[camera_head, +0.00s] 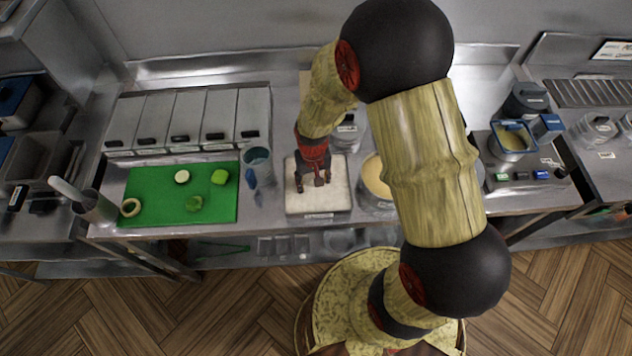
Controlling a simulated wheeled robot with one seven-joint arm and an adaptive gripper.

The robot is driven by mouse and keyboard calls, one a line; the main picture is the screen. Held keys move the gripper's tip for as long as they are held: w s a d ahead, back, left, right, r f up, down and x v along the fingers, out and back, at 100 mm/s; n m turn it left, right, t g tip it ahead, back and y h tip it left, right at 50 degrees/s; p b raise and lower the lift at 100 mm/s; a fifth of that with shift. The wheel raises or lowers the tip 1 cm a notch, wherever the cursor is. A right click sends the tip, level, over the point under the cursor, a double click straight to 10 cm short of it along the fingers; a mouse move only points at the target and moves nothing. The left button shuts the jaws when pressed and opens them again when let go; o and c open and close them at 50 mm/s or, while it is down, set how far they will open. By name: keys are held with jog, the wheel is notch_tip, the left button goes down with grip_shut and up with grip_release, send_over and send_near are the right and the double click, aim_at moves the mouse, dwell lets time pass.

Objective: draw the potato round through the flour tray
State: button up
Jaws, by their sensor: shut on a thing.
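My gripper (312,183) points down over the flour tray (336,206), a square pale tray filled with white flour. The gripper is low over the flour, near the tray's left and middle part. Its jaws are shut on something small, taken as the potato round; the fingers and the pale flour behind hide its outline. I cannot tell whether it touches the flour. A similar pale round slice (182,176) lies on the green cutting board to the left.
A blue-rimmed clear container (258,165) stands close left of the tray. A round pot (376,178) stands close right, partly behind my arm. Lidded bins (187,117) line the back left.

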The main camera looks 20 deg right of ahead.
jog(key=shift+d, duration=1.2)
jog(key=shift+a, duration=1.3)
jog(key=shift+d, duration=0.65)
jog(key=shift+r, duration=0.15)
jog(key=shift+r+p, duration=3)
jog(key=shift+r, duration=0.9)
jog(key=shift+r+p, duration=1.05)
jog(key=shift+r, duration=0.45)
